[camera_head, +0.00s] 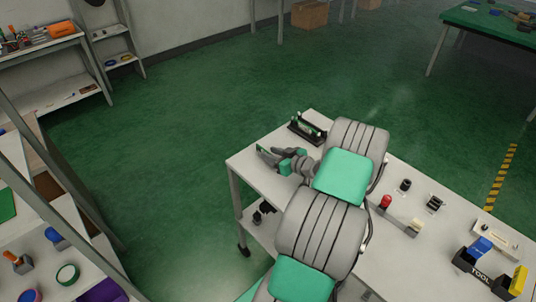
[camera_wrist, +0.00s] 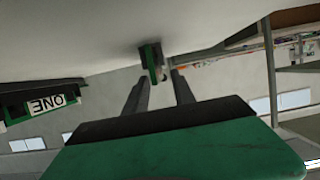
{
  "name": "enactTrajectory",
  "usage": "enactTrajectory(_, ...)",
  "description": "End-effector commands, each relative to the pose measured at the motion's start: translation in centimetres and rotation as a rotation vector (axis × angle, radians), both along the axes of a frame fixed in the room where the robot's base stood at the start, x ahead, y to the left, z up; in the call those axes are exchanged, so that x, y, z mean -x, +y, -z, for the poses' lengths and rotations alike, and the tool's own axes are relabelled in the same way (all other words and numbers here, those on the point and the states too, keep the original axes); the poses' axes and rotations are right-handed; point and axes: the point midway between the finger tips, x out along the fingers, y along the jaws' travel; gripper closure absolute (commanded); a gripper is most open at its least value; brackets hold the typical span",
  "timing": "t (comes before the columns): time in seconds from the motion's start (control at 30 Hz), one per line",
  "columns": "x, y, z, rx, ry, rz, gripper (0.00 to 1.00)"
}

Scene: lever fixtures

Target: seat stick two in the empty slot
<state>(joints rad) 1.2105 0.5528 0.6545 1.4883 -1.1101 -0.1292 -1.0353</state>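In the head view my gripper (camera_head: 267,156) is over the left end of the white table (camera_head: 248,172), pointing left. Its two grey fingers are close around a small green and dark stick at their tips, which I take as stick two (camera_head: 261,149). In the wrist view the stick (camera_wrist: 152,62) sits between the fingertips, seen nearly end on, and its label cannot be read. A dark rack (camera_head: 306,129) with green parts stands just behind my gripper. In the wrist view, a green stick with an upside-down ONE label (camera_wrist: 42,102) is at the left. The empty slot cannot be made out.
My arm covers the middle of the table. To its right are a red knob (camera_head: 385,202), black fixtures (camera_head: 405,185), and a black TOOL box (camera_head: 480,270). A shelf unit (camera_head: 60,250) stands at the left, with open green floor between.

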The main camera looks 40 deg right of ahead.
Motion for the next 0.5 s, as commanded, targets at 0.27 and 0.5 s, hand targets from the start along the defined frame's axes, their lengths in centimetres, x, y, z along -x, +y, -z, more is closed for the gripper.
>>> enactTrajectory(0.27,0.05,-0.02,0.01,0.000,0.000,0.000,0.80)
enactTrajectory(0.5,0.07,-0.01,0.01,0.000,0.001,0.000,0.99)
